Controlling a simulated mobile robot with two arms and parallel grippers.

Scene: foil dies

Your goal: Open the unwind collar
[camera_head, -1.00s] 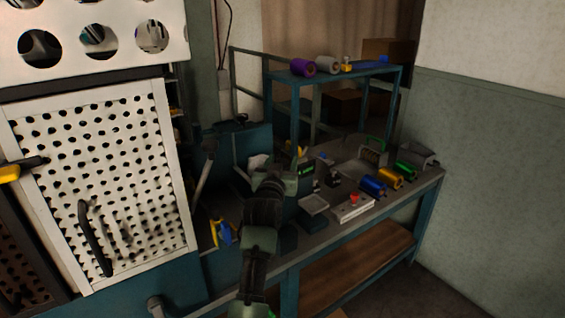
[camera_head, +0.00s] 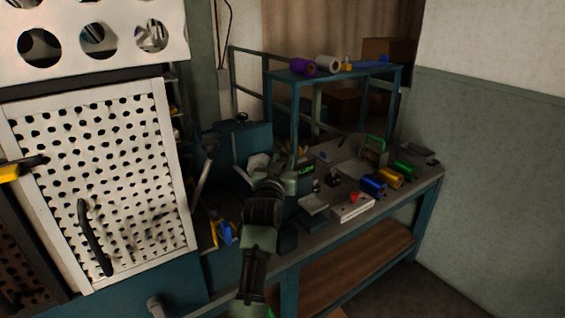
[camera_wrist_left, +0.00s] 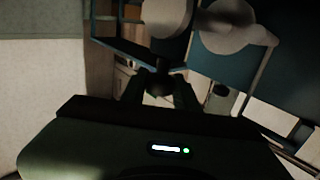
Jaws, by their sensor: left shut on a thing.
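My left arm rises from the bottom of the head view, with its hand (camera_head: 272,186) in front of a blue machine (camera_head: 247,143) on the bench. A pale roll (camera_head: 258,161) shows just behind the hand. In the left wrist view my left gripper (camera_wrist_left: 160,90) has its two dark fingers on either side of a small dark knob-like part (camera_wrist_left: 159,80), and is shut on it. This part looks like the unwind collar, but it is too dark to be sure. Two pale round shapes (camera_wrist_left: 166,16) are just beyond it. My right gripper is not in view.
A white perforated panel (camera_head: 100,170) with a black handle stands close on the left. The bench (camera_head: 330,225) holds blue, yellow and green spools (camera_head: 390,176), a white box with a red button (camera_head: 352,207) and small devices. A raised shelf (camera_head: 345,72) carries purple and grey rolls.

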